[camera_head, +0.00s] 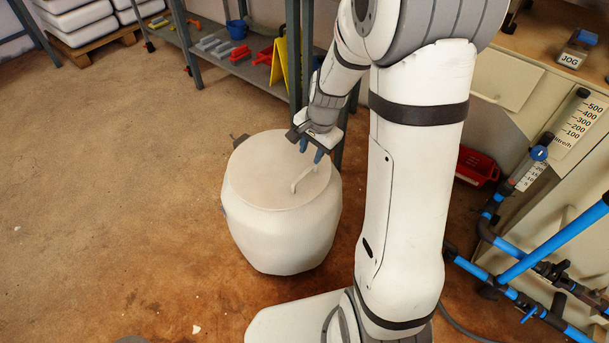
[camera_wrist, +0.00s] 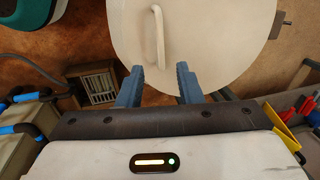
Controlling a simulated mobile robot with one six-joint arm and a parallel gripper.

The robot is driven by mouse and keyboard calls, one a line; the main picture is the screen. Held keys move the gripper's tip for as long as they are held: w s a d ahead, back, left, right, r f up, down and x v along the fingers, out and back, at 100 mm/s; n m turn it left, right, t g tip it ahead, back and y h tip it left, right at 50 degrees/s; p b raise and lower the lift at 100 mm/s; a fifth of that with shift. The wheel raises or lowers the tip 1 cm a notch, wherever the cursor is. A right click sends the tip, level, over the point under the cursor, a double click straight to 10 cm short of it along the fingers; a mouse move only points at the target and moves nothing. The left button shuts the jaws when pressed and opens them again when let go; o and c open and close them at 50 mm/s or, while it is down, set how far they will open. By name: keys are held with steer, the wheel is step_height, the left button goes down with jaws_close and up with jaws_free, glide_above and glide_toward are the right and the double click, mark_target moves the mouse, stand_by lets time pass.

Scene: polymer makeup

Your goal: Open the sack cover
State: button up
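A white barrel-like container (camera_head: 281,228) stands on the floor, with a round flat cover (camera_head: 268,170) on top. The cover also shows in the wrist view (camera_wrist: 215,50). A white bar handle (camera_head: 305,176) is on the cover's right side; in the wrist view the handle (camera_wrist: 158,37) lies ahead of the fingers. My gripper (camera_head: 311,151) is above the cover's far right edge, pointing down. The gripper is apart from the handle. The cover lies flat on the container.
A shelf rack (camera_head: 225,55) with tools and a blue bucket (camera_head: 237,29) stands behind. Blue pipes (camera_head: 550,250) and a panel are at right, with a red crate (camera_head: 477,166) on the floor.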

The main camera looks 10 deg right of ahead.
mark_target(305, 173)
steer(key=f+b, duration=0.1)
steer(key=f, duration=0.2)
steer(key=w+f+b, duration=0.1)
steer(key=f, duration=0.2)
steer(key=f+b, duration=0.1)
steer(key=f, duration=0.1)
steer(key=shift+w+a+f, duration=0.3)
steer(key=shift+a+f, duration=0.1)
jaws_close()
